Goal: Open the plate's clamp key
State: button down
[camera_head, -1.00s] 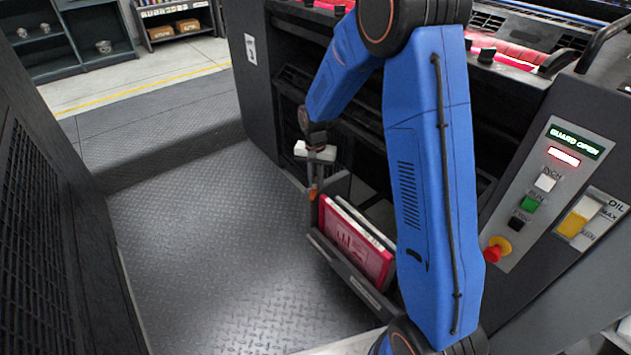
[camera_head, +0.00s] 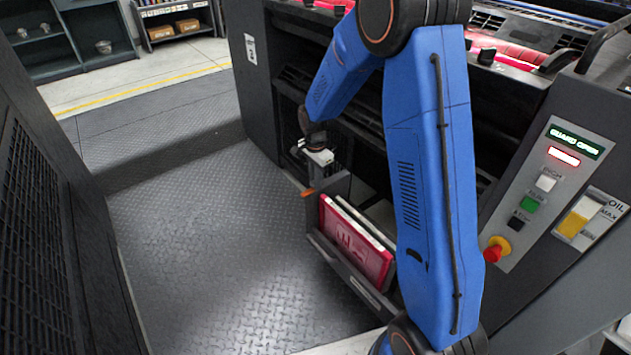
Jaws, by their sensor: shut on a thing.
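My gripper (camera_head: 318,160), with a pale block at its wrist, is low at the press's open side, left of my blue arm. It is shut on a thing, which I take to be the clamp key. An orange tip (camera_head: 308,193) shows just below and left of the gripper, at the end of a short dark bar. I take this to be part of the key. The fingertips and their exact contact are too small and dark to make out. The plate's clamp itself is hidden in the shadow behind the gripper and arm.
A dark rack (camera_head: 345,268) holding pink-faced plates (camera_head: 355,243) stands just below the gripper. A control panel (camera_head: 550,190) with a lit "GUARD OPEN" sign is at the right. The tread-plate floor (camera_head: 190,260) at the left is clear.

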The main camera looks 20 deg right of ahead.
dwell(0.4)
jog(key=c, duration=1.7)
grip_release()
jog(key=shift+r, duration=0.15)
notch_tip(320, 180, up, 17)
jog(key=shift+r, duration=0.1)
